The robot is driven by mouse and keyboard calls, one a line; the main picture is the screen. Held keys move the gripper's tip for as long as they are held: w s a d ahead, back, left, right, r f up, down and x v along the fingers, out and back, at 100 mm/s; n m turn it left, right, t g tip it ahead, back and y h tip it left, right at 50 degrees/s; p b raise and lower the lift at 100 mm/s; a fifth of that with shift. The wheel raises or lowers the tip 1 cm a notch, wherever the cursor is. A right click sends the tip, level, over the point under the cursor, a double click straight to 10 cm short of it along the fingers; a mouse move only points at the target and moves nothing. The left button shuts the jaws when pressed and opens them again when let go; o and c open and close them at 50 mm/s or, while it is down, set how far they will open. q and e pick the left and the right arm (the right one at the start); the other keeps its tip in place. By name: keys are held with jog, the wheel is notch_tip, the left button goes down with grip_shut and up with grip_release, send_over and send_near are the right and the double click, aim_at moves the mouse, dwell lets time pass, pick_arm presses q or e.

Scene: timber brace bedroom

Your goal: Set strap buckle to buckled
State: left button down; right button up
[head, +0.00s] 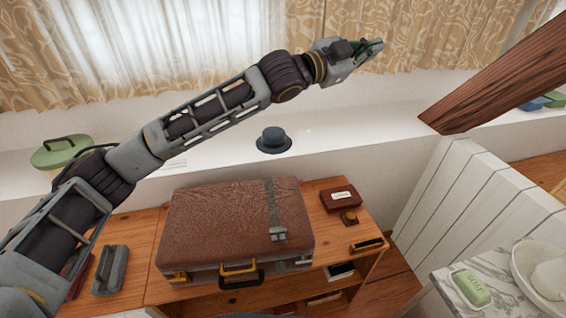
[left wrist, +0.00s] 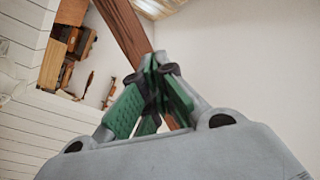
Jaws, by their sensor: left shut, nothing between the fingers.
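A brown leather suitcase (head: 215,222) lies closed on the wooden desk. A grey strap (head: 274,205) runs over its lid near the right side and ends in a metal buckle (head: 278,234) at the front edge of the lid. The picture is too small to tell whether the buckle is fastened. My left gripper (head: 374,46) is raised high, well above and behind the suitcase, near the curtains. Its green-padded fingers (left wrist: 152,92) are closed together with nothing between them in the left wrist view. My right gripper is not in view.
The wooden desk (head: 130,250) holds a grey tray (head: 110,270) on the left and small boxes (head: 341,199) on the right. A dark hat (head: 273,139) sits on the white ledge behind. A thick wooden beam (head: 500,85) slants in at the right. A marble top with soap (head: 472,287) stands front right.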

pick_arm(q)
jog(key=a+f+n+g+y, duration=0.3)
jog(key=f+y, duration=0.1)
jog(key=f, duration=0.5)
jog(key=a+f+n+g+y, duration=0.2)
jog(key=f+n+y, duration=0.15)
jog(key=f, duration=0.55)
jog(key=s+a+f+m+g+y, duration=0.1)
jog(key=s+a+f+g+y, duration=0.2)
jog(key=s+a, duration=0.3)
jog(key=s+a+f+m+g+y, duration=0.1)
jog(key=s+a+f+g+y, duration=0.3)
jog(key=s+a, duration=0.3)
jog(key=shift+s+a+g+y, duration=0.2)
jog(key=shift+s+g+y, duration=0.35)
jog(key=shift+s+g, duration=0.15)
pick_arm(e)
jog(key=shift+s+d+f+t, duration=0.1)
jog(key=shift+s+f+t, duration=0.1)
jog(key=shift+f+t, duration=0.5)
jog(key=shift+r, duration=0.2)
pick_arm(q)
jog(key=x, duration=1.2)
jog(key=shift+s+d+f, duration=0.1)
jog(key=shift+s+f, duration=0.05)
jog(key=shift+f, duration=0.8)
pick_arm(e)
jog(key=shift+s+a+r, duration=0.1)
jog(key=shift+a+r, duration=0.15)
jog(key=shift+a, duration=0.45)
